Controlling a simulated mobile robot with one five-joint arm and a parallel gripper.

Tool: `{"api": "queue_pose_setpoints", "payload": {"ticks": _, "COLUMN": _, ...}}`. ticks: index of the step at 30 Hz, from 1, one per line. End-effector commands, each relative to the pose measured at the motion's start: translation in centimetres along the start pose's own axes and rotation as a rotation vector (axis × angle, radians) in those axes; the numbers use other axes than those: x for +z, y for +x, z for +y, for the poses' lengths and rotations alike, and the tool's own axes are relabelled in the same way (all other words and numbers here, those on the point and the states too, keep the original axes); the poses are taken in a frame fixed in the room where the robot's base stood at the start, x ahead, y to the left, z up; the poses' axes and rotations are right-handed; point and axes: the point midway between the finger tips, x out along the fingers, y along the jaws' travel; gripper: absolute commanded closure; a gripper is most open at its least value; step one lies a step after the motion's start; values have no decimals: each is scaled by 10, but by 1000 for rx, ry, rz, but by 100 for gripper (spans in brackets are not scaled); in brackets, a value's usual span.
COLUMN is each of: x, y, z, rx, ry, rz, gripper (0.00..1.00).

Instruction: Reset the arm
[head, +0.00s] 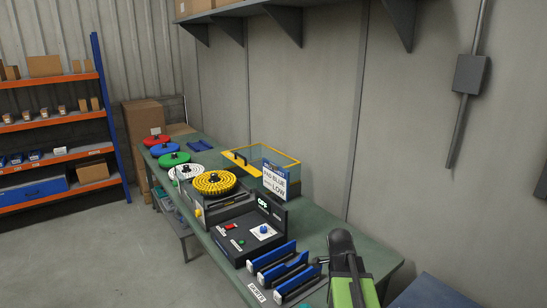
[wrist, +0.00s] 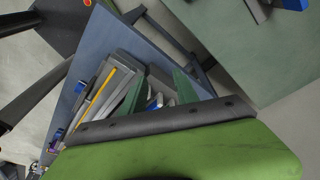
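My lime-green and dark grey arm (head: 350,275) rises at the bottom right of the head view, beside the near right end of the green bench. No fingertips can be made out there. In the wrist view, a broad lime-green part of my arm with a dark bolted bar fills the bottom. Two dark green pointed shapes show beyond the bar, but I cannot tell whether they are fingers or things lying below. Whether my gripper is open or shut is not clear. Nothing is clearly held.
The bench (head: 321,232) carries a black control box (head: 249,234), a yellow reel (head: 214,183), blue-and-grey parts (head: 279,267) and a yellow-edged clear case (head: 262,161). A blue surface (head: 430,291) stands right of my arm. Open floor (head: 110,250) lies left of the bench.

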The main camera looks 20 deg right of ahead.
Motion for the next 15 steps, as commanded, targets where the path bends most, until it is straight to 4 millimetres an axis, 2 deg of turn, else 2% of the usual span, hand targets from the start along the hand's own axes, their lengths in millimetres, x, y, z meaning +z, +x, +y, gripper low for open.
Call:
{"api": "queue_pose_setpoints", "payload": {"ticks": 1, "x": 43, "y": 7, "z": 0, "rx": -15, "ry": -134, "rz": -11, "gripper": 64}}
{"api": "queue_pose_setpoints", "payload": {"ticks": 3, "x": 92, "y": 6, "z": 3, "rx": -35, "ry": -331, "rz": -28, "gripper": 64}}
{"api": "queue_pose_setpoints", "payload": {"ticks": 6, "x": 155, "y": 6, "z": 14, "rx": -63, "ry": -625, "rz": -51, "gripper": 64}}
{"api": "queue_pose_setpoints", "payload": {"ticks": 9, "x": 206, "y": 5, "z": 30, "rx": -95, "ry": -952, "rz": -76, "gripper": 64}}
{"api": "queue_pose_setpoints", "payload": {"ticks": 12, "x": 226, "y": 2, "z": 41, "rx": -126, "ry": -1229, "rz": -96, "gripper": 64}}
{"api": "queue_pose_setpoints", "payload": {"ticks": 15, "x": 229, "y": 0, "z": 46, "rx": -157, "ry": -1457, "rz": -109, "gripper": 64}}
